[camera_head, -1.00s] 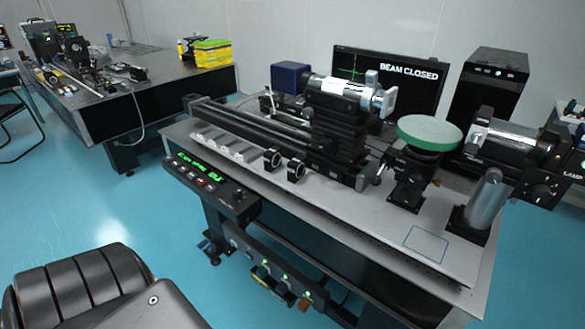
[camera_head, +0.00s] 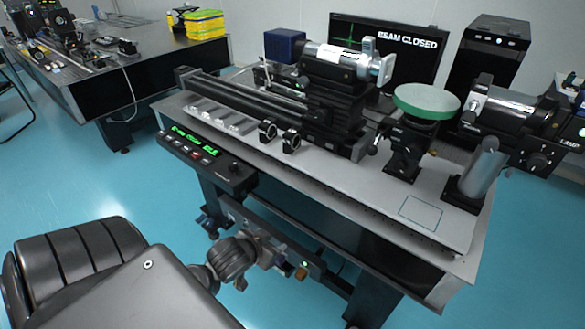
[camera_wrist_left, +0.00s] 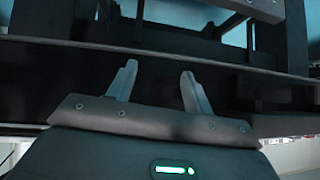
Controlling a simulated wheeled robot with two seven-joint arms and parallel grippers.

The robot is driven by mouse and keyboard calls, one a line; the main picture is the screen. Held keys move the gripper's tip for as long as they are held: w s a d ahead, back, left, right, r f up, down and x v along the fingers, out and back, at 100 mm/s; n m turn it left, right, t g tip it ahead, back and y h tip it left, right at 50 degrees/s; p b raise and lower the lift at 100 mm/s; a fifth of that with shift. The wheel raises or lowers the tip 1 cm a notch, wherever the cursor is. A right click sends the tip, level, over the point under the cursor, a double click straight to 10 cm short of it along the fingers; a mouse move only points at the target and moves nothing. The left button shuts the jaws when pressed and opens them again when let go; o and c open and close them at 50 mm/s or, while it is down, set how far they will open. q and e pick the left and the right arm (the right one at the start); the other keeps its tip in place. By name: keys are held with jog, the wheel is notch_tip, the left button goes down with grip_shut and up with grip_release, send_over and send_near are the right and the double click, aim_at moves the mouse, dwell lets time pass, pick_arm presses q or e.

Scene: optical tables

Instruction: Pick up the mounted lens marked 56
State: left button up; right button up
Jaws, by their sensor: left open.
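Two small black ring-mounted lenses stand side by side near the front edge of the grey optical table (camera_head: 352,203), a left one (camera_head: 267,131) and a right one (camera_head: 291,141). Their markings are too small to read, so I cannot tell which is 56. My left gripper (camera_head: 280,252) is low in front of the table, below the tabletop and well below the lenses. In the left wrist view my left gripper (camera_wrist_left: 158,82) is open, with nothing between its fingers and the dark table underside beyond. My right gripper is not in view.
A control box (camera_head: 205,160) with a green display juts from the table's front left. Behind the lenses runs a black rail (camera_head: 245,104) with a large optical assembly (camera_head: 335,75). A green disc on a mount (camera_head: 427,101) stands to the right. A bare outlined square (camera_head: 421,213) lies at front right.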

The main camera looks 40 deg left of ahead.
pick_arm(q)
jog(key=w+a+r+t, duration=0.4)
jog(key=w+a+r, duration=0.2)
jog(key=w+r, duration=0.15)
jog(key=n+t, duration=0.1)
jog(key=t, duration=0.3)
send_near(292, 134)
jog(key=f, duration=0.1)
jog(key=shift+y, duration=0.3)
jog(key=shift+w+a+f+p, duration=0.1)
jog(key=shift+w+a, duration=0.15)
jog(key=shift+w, duration=0.75)
jog(key=shift+w+a+f+p, duration=0.1)
jog(key=shift+w+a+p, duration=0.1)
jog(key=shift+w, duration=0.8)
jog(key=shift+w+a+f+p, duration=0.1)
jog(key=shift+w+a, duration=0.15)
jog(key=shift+w, duration=0.7)
jog(key=w+p, duration=0.1)
jog(key=w, duration=0.4)
jog(key=shift+w+a, duration=0.1)
jog(key=shift+a, duration=0.1)
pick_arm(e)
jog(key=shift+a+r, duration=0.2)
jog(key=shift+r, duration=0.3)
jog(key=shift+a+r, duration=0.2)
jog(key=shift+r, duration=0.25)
pick_arm(q)
jog(key=shift+c, duration=0.4)
